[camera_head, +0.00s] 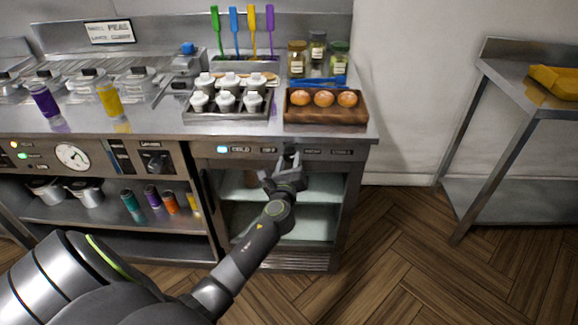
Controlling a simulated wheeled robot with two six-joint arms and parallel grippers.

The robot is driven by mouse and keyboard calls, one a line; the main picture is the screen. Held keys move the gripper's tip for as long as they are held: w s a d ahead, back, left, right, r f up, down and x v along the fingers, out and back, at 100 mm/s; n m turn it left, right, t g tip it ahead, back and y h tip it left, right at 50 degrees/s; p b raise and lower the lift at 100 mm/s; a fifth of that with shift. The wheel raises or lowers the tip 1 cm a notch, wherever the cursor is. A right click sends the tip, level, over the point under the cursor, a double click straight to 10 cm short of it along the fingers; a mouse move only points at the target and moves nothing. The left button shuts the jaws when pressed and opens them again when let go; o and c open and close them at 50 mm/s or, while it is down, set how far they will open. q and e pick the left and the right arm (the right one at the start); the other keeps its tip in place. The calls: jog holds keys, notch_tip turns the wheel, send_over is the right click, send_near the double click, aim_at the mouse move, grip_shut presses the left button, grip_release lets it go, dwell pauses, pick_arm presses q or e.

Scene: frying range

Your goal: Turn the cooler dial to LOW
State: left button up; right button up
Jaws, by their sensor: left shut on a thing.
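The cooler (281,222) is the under-counter unit with a glass front, right of the middle. Its control strip (225,150) runs along the top, with a lit blue-white indicator at the left and small labels too small to read surely. The cooler dial (289,149) is a small dark knob on this strip, mostly hidden by my gripper. My left gripper (287,162) reaches up to the strip and is shut on the dial. Which label the dial points at cannot be told. My right gripper is not in view.
Above the cooler, the counter holds a wooden tray (325,115) of buns and a metal rack (187,115) of white-topped containers. Jars (297,60) stand behind. A gauge panel (72,156) is at the left. Open floor (400,250) lies between the cooler and a side table (530,92).

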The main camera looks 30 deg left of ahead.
pick_arm(q)
jog(key=shift+f+n+b, duration=0.25)
jog(key=shift+n+b, duration=0.4)
jog(key=shift+n, duration=0.25)
jog(key=shift+n+b, duration=0.35)
jog(key=shift+n, duration=0.25)
jog(key=n+b, duration=0.2)
jog(key=shift+d+n+y, duration=0.1)
jog(key=shift+n+y, duration=0.2)
jog(key=shift+n, duration=0.1)
jog(key=n+b, duration=0.3)
jog(key=n, duration=0.2)
jog(key=shift+r, duration=0.1)
jog(key=shift+y, duration=0.3)
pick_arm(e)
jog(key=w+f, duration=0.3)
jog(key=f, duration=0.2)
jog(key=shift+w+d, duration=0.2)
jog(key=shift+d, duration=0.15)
pick_arm(q)
jog(key=shift+n+b, duration=0.3)
jog(key=shift+n, duration=0.1)
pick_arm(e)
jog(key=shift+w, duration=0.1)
pick_arm(q)
jog(key=shift+r, duration=0.1)
jog(key=o, duration=1)
